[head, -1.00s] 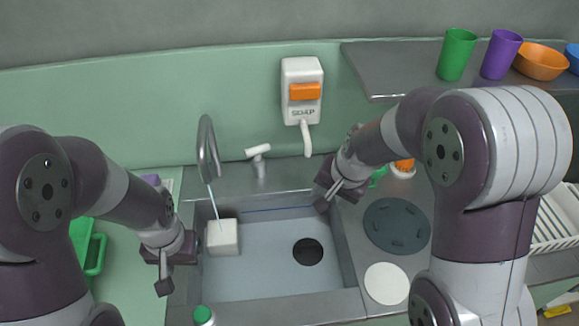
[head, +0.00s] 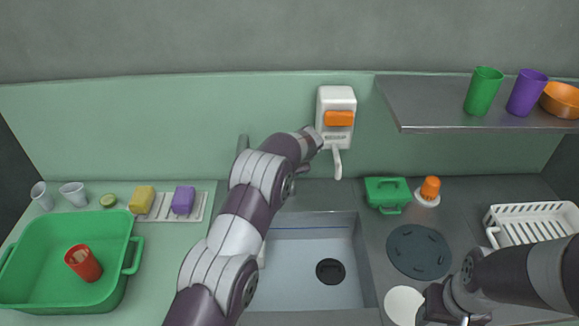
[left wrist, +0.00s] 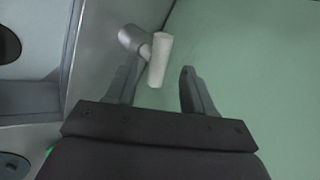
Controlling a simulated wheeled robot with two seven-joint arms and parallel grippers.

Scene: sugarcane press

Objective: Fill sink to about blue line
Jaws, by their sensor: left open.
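The grey sink (head: 300,292) has a blue line (head: 312,229) along its back wall and a dark round drain (head: 330,272) in its floor. I see no clear water level in it. The tap spout (head: 242,144) is mostly hidden behind my left arm. My left gripper (head: 316,138) is up behind the sink, below and left of the soap dispenser in the picture. In the left wrist view it (left wrist: 158,70) is open, with the white tap lever (left wrist: 160,58) showing between its fingertips; contact is unclear. My right gripper (head: 458,318) is low at the right, partly cut off.
The soap dispenser (head: 336,112) hangs on the wall. Left of the sink are a green tub (head: 112,285) with a red cup, and sponges. Right are a green box (head: 388,194), an orange-topped item (head: 430,190) and a white rack (head: 530,222). A shelf (head: 425,92) juts out above.

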